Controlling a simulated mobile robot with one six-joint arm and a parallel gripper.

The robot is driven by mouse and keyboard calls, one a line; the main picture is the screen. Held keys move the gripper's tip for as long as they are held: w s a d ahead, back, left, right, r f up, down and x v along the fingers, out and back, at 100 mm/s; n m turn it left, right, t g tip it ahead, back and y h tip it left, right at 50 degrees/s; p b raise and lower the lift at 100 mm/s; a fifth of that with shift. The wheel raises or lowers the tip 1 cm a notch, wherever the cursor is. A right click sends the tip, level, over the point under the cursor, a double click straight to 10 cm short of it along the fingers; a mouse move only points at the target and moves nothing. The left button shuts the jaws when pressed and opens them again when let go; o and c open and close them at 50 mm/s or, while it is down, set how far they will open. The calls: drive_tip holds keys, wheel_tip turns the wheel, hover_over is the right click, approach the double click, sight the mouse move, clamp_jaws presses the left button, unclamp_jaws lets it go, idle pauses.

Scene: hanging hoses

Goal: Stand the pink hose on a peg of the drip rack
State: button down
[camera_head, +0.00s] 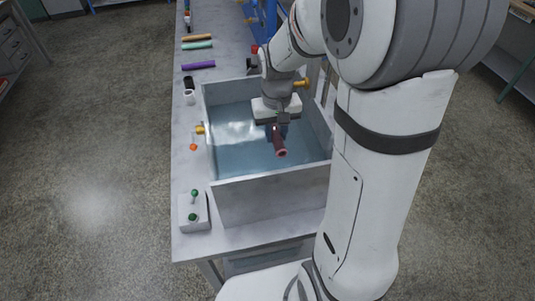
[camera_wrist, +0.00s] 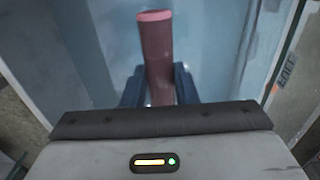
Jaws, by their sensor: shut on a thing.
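The pink hose (camera_head: 280,144) is a short dark pink tube with a lighter pink end. My gripper (camera_head: 276,130) is shut on it, over the water tank (camera_head: 270,186). In the wrist view the hose (camera_wrist: 157,50) stands out between the two blue fingers of my gripper (camera_wrist: 159,88), its pink end pointing away from the palm. Whether the hose touches the water is not clear. A blue frame (camera_head: 267,17) stands at the far end of the bench, partly behind my arm; I cannot tell whether it is the drip rack, and no pegs show clearly.
Orange, green and purple hoses (camera_head: 198,65) lie on the bench (camera_head: 185,160) beyond the tank. Dark and white cylinders (camera_head: 189,90) stand left of the tank. A pale block with green knobs (camera_head: 194,213) sits at the near left corner. The tank walls rise around my gripper.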

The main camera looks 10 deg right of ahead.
drive_tip(key=shift+w+f, duration=0.2)
drive_tip(key=shift+f, duration=0.05)
drive_tip(key=shift+s, duration=0.1)
drive_tip(key=shift+f, duration=0.2)
drive_tip(key=p, duration=0.1)
approach(272, 164)
drive_tip(key=s+f, duration=0.2)
drive_tip(key=f, duration=0.1)
drive_tip(key=s+f, duration=0.2)
drive_tip(key=shift+f, duration=0.2)
drive_tip(key=w+p, duration=0.1)
drive_tip(key=w, duration=0.3)
drive_tip(key=shift+w+p, duration=0.2)
drive_tip(key=shift+p, duration=0.2)
drive_tip(key=shift+s+f, duration=0.15)
drive_tip(key=shift+f, duration=0.3)
